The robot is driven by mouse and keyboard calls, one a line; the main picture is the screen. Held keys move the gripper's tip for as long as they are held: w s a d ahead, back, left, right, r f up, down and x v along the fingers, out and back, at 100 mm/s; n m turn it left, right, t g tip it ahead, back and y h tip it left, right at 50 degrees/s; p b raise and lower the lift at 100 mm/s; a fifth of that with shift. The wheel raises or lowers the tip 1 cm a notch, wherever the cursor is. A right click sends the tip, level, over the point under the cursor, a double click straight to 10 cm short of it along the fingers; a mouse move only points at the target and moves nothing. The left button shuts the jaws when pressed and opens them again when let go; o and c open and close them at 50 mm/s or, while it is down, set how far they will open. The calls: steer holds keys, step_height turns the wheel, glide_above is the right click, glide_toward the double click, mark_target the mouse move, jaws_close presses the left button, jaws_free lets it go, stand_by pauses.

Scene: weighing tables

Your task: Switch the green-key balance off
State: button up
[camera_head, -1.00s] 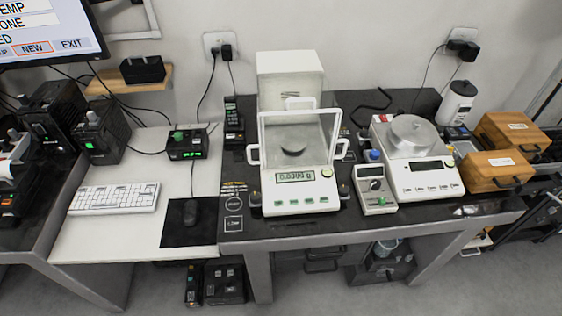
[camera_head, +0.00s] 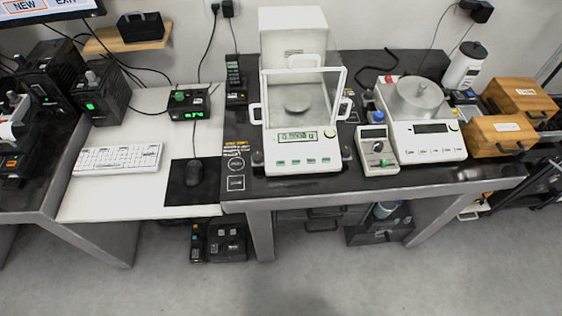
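The green-key balance (camera_head: 268,158) is the white one with a tall glass draft shield (camera_head: 333,90), left of centre on the dark weighing table. Its display (camera_head: 298,136) is lit with digits, too small to read surely. A row of green keys (camera_head: 296,162) runs along its front edge below the display. A round pan (camera_head: 297,105) shows inside the shield and looks empty. My gripper is not in view.
A second white balance (camera_head: 432,149) with a dark display stands to the right. A small meter (camera_head: 378,165) stands between the two. Wooden boxes (camera_head: 498,135) sit at the far right. A keyboard (camera_head: 118,159) and mouse (camera_head: 194,172) lie on the white desk at left. The floor in front is clear.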

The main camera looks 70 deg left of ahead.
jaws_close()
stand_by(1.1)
